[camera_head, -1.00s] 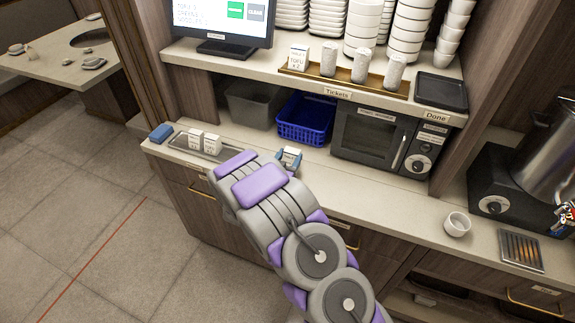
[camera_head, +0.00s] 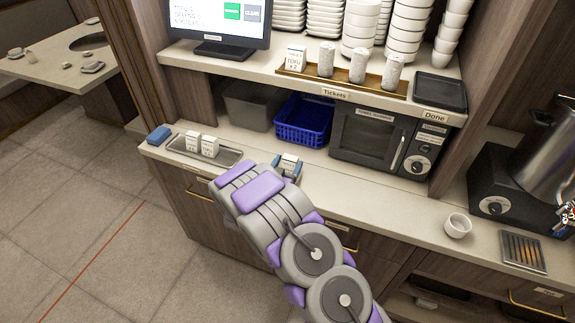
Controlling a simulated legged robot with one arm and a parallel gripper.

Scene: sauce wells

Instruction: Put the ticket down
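My gripper (camera_head: 287,166) is past the end of my grey and purple arm, low over the counter in front of the blue bin. Its blue fingers are on either side of a small white ticket block (camera_head: 290,160), which seems held between them. The ticket's lower part is hidden, so I cannot tell whether it touches the counter. Two more white tickets (camera_head: 201,145) stand in a shallow metal tray (camera_head: 228,157) to the left. Another ticket (camera_head: 296,58) stands at the left end of the wooden tray (camera_head: 342,82) on the shelf, by the "Tickets" label.
A blue block (camera_head: 159,135) lies left of the metal tray. A blue bin (camera_head: 303,120), grey bin (camera_head: 252,104) and microwave (camera_head: 372,137) stand behind. A small white cup (camera_head: 457,225) stands at right. The counter between my gripper and the cup is clear.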

